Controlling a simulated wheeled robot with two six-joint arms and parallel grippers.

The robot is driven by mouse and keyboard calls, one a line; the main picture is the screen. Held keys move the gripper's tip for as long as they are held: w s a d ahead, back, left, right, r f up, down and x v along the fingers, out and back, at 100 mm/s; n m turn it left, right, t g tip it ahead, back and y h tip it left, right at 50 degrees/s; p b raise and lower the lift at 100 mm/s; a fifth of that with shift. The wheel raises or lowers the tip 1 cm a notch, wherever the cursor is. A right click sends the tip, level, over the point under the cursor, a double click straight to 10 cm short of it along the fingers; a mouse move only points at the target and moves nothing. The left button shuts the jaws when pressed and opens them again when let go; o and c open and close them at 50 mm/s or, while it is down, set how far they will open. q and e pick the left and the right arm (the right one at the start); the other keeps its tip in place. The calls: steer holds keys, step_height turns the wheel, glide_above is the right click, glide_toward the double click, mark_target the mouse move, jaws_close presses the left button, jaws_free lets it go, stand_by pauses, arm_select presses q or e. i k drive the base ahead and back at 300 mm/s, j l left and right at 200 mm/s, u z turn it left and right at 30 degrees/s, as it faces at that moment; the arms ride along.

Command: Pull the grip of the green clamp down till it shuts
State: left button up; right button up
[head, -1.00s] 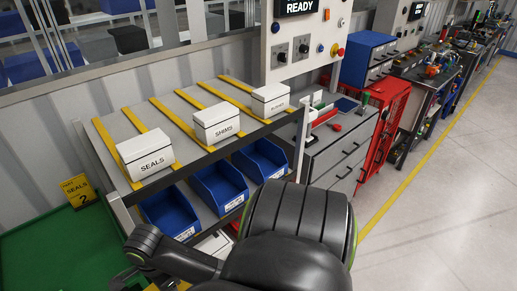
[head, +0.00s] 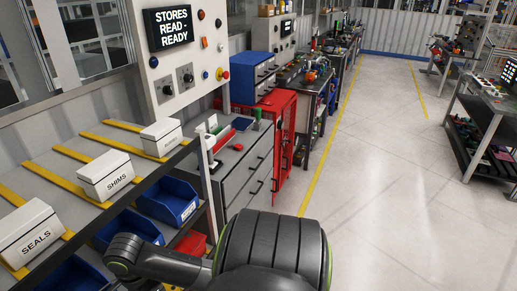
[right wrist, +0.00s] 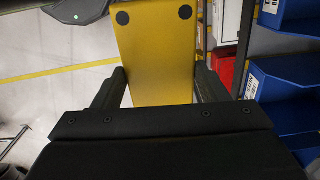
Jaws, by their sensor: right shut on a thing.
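No green clamp can be made out in either view. The panel fills the space between the fingers. The gripper itself does not show in the head view, where a black arm of mine covers the bottom middle. My left gripper is in neither view.
A shelf at left carries white boxes marked SEALS (head: 33,230) and SHIMS (head: 106,174), with blue bins (head: 168,203) below. A panel reading STORES READ-READY (head: 170,28) stands behind. A red cabinet (head: 287,130) lies beyond the bench. The floor (head: 385,180) at right is clear.

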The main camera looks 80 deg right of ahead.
mark_target(257, 110)
steer(key=l+z, duration=0.1)
steer(key=z, duration=3.1)
steer(key=i, duration=0.65)
steer(key=i+l+u, duration=0.15)
steer(key=i, duration=0.45)
steer(key=i+j+z, duration=0.1)
steer(key=i, duration=1.4)
steer(key=i+u, duration=0.7)
steer(key=u, duration=0.15)
steer(key=i+l+u, duration=0.15)
steer(key=i+u, duration=0.15)
steer(key=u, duration=0.15)
steer(key=i+u, duration=0.1)
steer(key=u, duration=0.3)
steer(key=i+u, duration=0.1)
steer(key=u, duration=0.25)
steer(key=i+u, duration=0.1)
steer(key=u, duration=0.3)
steer(key=i+l+u, duration=0.1)
steer(key=u, duration=0.7)
